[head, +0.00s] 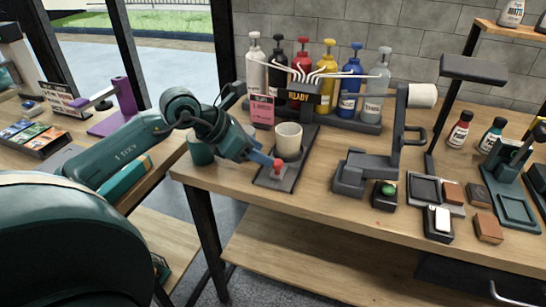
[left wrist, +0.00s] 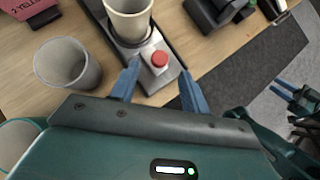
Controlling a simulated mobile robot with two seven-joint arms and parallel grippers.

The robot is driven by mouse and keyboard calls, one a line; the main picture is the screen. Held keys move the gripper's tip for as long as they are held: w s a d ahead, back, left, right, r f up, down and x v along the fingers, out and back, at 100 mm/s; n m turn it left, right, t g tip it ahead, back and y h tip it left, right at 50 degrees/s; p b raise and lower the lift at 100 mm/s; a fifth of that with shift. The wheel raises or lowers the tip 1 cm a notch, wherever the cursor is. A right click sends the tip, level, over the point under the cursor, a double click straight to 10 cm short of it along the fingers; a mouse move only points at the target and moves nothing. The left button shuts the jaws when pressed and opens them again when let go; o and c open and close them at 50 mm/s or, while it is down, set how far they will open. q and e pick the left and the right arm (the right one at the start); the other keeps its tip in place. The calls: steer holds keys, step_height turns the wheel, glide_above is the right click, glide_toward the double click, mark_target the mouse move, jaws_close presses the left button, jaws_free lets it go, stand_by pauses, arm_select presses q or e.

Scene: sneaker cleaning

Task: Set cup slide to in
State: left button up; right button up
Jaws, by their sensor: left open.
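The cup slide is a dark grey rail with a lighter carriage (left wrist: 150,79) and a red knob (head: 277,163) at its near end. The knob (left wrist: 160,59) shows just ahead of and between the fingertips in the left wrist view. A cream cup (head: 288,140) stands upright on the slide behind the knob, and also shows in the left wrist view (left wrist: 130,18). My left gripper (head: 268,162) is open, its blue fingers on either side of the near end; contact cannot be told. Blue finger-like parts (left wrist: 292,98) at the right edge look like my right gripper, partly cropped.
A grey cup (left wrist: 66,65) stands left of the slide. A pink card (head: 262,110) is left of the sign. A dark press-like machine (head: 372,166) stands to the right.

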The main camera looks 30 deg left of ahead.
mark_target(277, 162)
arm_select(q)
steer(key=shift+x, duration=2.7)
steer(key=shift+c, duration=0.6)
jaws_close()
